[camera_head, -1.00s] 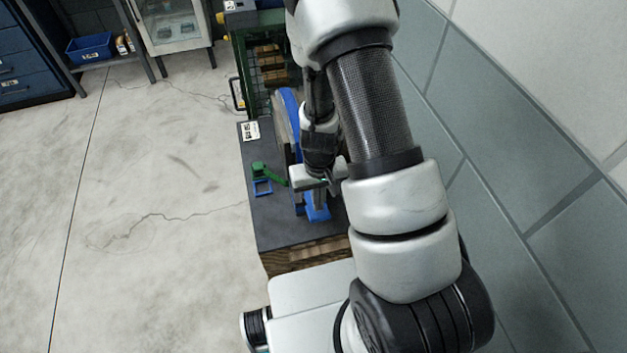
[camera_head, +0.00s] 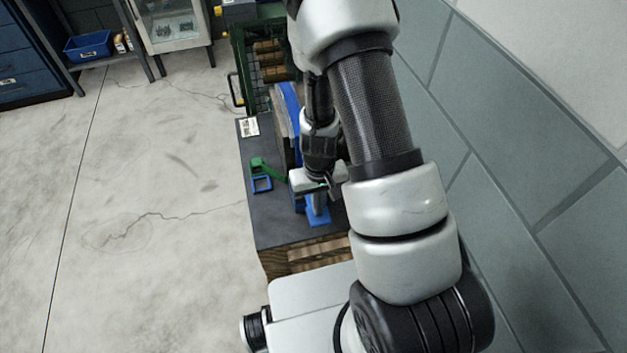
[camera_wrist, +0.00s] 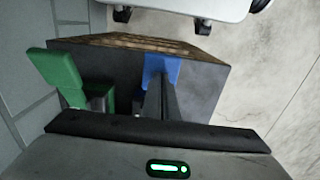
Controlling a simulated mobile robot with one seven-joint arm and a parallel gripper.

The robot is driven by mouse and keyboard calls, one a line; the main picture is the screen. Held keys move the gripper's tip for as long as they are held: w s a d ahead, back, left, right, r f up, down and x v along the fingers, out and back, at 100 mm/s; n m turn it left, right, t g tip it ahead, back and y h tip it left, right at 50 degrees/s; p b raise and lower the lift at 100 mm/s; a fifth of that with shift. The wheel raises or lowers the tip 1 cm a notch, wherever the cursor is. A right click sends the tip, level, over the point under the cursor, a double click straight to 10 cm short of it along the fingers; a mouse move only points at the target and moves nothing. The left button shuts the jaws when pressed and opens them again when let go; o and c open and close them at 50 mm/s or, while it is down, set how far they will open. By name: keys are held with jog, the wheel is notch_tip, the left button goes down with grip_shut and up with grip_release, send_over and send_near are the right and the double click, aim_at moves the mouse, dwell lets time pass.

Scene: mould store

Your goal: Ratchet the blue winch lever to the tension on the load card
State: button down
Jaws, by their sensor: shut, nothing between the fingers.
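My gripper (camera_head: 326,192) is shut and empty, low over the bench beside the winch; contact with the blue piece is unclear. A white card (camera_head: 249,127) lies at the bench's left edge, its print too small to read.
A green part (camera_head: 266,168) and a small blue square frame (camera_head: 262,185) sit left of my gripper. In the wrist view a green upright lever (camera_wrist: 60,72) stands to the left. A green rack (camera_head: 262,60) stands behind. The tiled wall (camera_head: 520,130) is right; open floor (camera_head: 150,170) left.

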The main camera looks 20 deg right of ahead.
notch_tip(320, 180, down, 2)
jog(key=shift+w+b, duration=0.1)
jog(key=shift+b, duration=0.5)
jog(key=shift+r+p, duration=2.25)
jog(key=shift+r, duration=0.7)
jog(key=shift+r+p, duration=1.85)
jog(key=shift+r, duration=0.7)
notch_tip(320, 180, up, 23)
jog(key=a+t+y+p, duration=0.1)
jog(key=a+t+p, duration=0.1)
jog(key=p, duration=0.1)
jog(key=s+r+t+p, duration=0.1)
jog(key=s+r, duration=0.3)
jog(key=r, duration=0.3)
jog(key=s+d+r+t+p, duration=0.1)
jog(key=s+r, duration=0.3)
jog(key=r, duration=0.3)
jog(key=s+d+r+t+h+p, duration=0.1)
jog(key=s+r, duration=0.2)
jog(key=r, duration=0.4)
jog(key=shift+s+t+p, duration=0.3)
jog(key=shift+s+p, duration=0.05)
jog(key=shift+s, duration=0.05)
